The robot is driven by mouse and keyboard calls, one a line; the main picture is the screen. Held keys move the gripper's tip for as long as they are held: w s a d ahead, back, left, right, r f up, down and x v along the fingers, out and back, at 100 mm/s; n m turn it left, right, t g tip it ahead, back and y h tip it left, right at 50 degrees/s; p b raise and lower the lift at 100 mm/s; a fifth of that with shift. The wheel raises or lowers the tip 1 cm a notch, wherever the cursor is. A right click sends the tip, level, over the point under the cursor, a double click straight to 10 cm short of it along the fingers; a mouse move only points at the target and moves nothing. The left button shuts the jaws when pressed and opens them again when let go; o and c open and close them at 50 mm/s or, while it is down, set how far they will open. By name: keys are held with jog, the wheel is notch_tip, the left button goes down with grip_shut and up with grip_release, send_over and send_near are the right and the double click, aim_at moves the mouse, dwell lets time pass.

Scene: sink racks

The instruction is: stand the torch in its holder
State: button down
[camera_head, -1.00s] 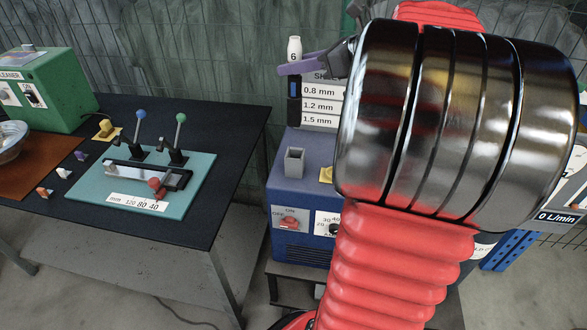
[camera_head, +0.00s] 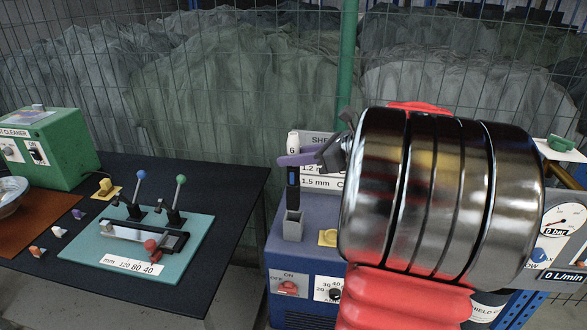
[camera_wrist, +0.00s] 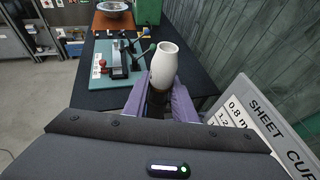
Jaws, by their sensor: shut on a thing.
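The torch (camera_head: 293,185) is upright, with a dark body and a white upper end. The white end (camera_wrist: 164,62) also shows in the wrist view, rising between the purple fingers. My gripper (camera_head: 298,158) is shut on the torch just below the white end. The holder (camera_head: 293,229) is a grey square open-topped tube on the blue machine. The torch's lower end is directly above the holder's mouth or just at it; I cannot tell whether it is inside. The fingers hide part of the torch.
The blue machine (camera_head: 315,252) carries a yellow block (camera_head: 327,238) right of the holder and a sheet-current sign (camera_head: 322,183) behind. A black table (camera_head: 215,182) at left holds a teal lever board (camera_head: 190,240) and a green cleaner box (camera_head: 60,150). A mesh fence stands behind.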

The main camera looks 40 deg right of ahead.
aim_at(293, 171)
jog(key=shift+f, duration=2.15)
jog(key=c, duration=1.5)
grip_release()
jog(key=shift+o, duration=0.2)
jog(key=shift+r, duration=0.55)
jog(key=v, duration=1.2)
jog(key=shift+w+a, duration=0.1)
jog(key=shift+a, duration=0.05)
